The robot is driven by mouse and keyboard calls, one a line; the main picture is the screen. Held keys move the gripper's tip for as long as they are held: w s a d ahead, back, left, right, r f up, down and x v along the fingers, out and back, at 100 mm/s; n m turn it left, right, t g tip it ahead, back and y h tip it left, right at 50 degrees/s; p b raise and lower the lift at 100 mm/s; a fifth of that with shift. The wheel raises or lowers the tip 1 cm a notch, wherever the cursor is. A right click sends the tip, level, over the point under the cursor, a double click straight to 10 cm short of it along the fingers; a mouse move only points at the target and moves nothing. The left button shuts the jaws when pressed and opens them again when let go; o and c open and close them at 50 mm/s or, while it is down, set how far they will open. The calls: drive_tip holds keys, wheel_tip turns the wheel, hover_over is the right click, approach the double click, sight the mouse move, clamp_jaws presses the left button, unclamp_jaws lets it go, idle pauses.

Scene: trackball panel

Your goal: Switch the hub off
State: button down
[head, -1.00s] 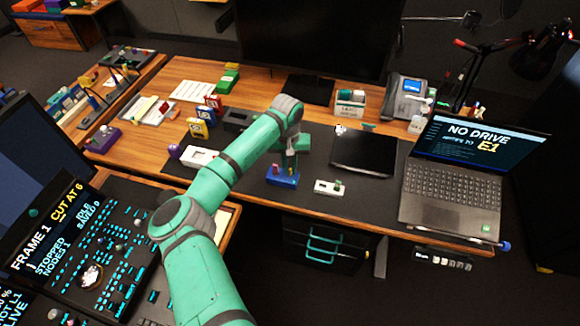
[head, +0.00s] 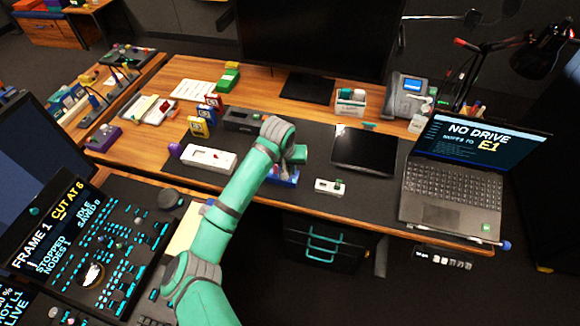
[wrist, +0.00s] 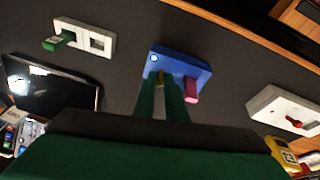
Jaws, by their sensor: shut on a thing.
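The hub seems to be the blue box (wrist: 180,64) on the dark desk mat; it has a small lit light at its left end. A pink stick (wrist: 191,90) stands in its right part. Whether this piece is a switch lever I cannot tell. In the head view, the blue box (head: 287,176) is partly hidden by my arm, and my fingertips are hidden too.
A white box with a green stick (head: 328,186) lies to the right of the blue box. A longer white box (head: 208,158) lies to the left. A dark tablet (head: 364,150) and a laptop (head: 455,180) are further right. Bare mat lies between them.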

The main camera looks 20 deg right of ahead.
drive_tip(key=shift+s+a+f+t+h, duration=0.1)
drive_tip(key=shift+s+a+t+h, duration=0.15)
drive_tip(key=shift+t+h, duration=0.35)
drive_tip(key=shift+s+a+f+t+h, duration=0.15)
drive_tip(key=shift+s+t+h, duration=0.2)
drive_tip(key=shift+t, duration=0.45)
drive_tip(key=shift+s+a+f+t+h, duration=0.15)
drive_tip(key=shift+s+t+h, duration=0.1)
drive_tip(key=shift+t+h, duration=0.4)
drive_tip(key=shift+t, duration=0.25)
drive_tip(key=c, duration=1.8)
unclamp_jaws()
drive_tip(key=shift+o, duration=0.2)
drive_tip(key=shift+s+r, duration=0.1)
drive_tip(key=v, duration=1)
drive_tip(key=shift+s+a+r, duration=0.2)
